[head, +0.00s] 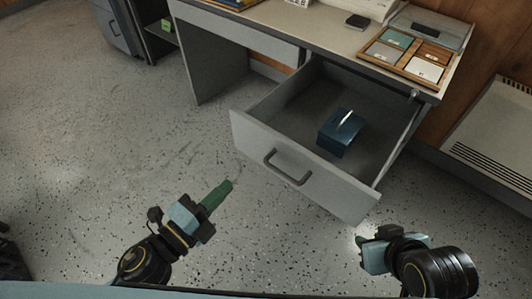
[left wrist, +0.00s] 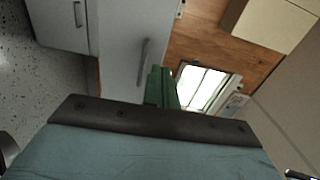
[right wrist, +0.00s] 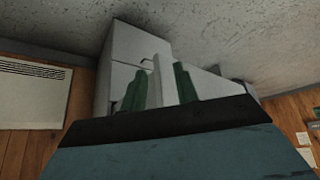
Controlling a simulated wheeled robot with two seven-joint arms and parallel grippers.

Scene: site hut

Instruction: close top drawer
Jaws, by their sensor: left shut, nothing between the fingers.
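The grey top drawer (head: 345,185) is pulled far out of the desk, its front panel facing me with a dark bar handle (head: 288,167). A dark blue box (head: 341,132) lies inside it. My left gripper (head: 226,186) is shut and empty, in front of and left of the drawer front, apart from it. In the left wrist view its green fingers (left wrist: 160,88) are together, with a grey panel and handle beyond. My right gripper (head: 361,239) is near the drawer front's right corner; contact cannot be told. In the right wrist view its fingers (right wrist: 160,86) stand apart.
The desk top (head: 325,25) carries a wooden organiser tray (head: 410,55) and a small black item (head: 357,21). A white heater (head: 500,125) stands at the right wall. A dark grey cabinet (head: 117,25) is at the back left. The speckled floor on the left is clear.

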